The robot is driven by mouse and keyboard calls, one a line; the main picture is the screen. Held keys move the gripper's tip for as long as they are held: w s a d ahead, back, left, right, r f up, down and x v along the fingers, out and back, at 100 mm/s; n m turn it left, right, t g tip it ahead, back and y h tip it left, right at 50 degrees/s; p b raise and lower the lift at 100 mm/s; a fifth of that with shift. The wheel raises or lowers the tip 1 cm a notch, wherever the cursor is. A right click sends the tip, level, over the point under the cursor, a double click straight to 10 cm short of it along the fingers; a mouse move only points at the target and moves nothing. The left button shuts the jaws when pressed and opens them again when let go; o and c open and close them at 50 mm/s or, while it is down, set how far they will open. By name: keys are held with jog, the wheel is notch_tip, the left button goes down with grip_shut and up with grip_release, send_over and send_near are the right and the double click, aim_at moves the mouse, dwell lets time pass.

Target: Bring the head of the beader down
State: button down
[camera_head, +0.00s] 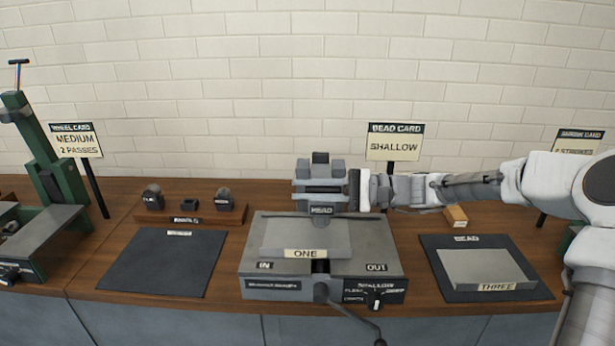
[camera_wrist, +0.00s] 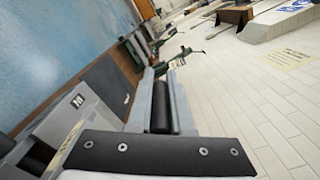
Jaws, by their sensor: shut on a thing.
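The beader (camera_head: 247,262) is a grey machine in the middle of the bench. A grey plate marked ONE (camera_head: 290,240) lies on the bed in front of the head. My gripper (camera_head: 354,190) reaches in from the right and is shut at the right end of the head's upper bars. Its exact hold is hidden in the body camera view. The wrist view shows a black roller-like bar (camera_wrist: 161,105) between grey side pieces, beyond a dark riveted strip.
A crank (camera_head: 350,315) and a dial (camera_head: 376,299) are on the beader's front. A SHALLOW card (camera_head: 394,146) stands behind. Plate THREE (camera_head: 490,268) lies on the right mat. The left mat (camera_head: 160,264) is bare. Small dark blocks (camera_head: 188,200) stand on a rack.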

notch_tip(320, 180, down, 7)
jog(key=s+b, duration=0.2)
jog(key=shift+s+f+n+b, duration=0.15)
jog(key=shift+n+b, duration=0.25)
jog(key=shift+d, duration=0.1)
jog(key=c, duration=0.9)
grip_release()
jog(key=shift+o, duration=0.4)
jog(key=shift+r, duration=0.2)
jog(key=d+p, duration=0.2)
jog(key=d, duration=1.5)
jog(key=shift+d, duration=0.15)
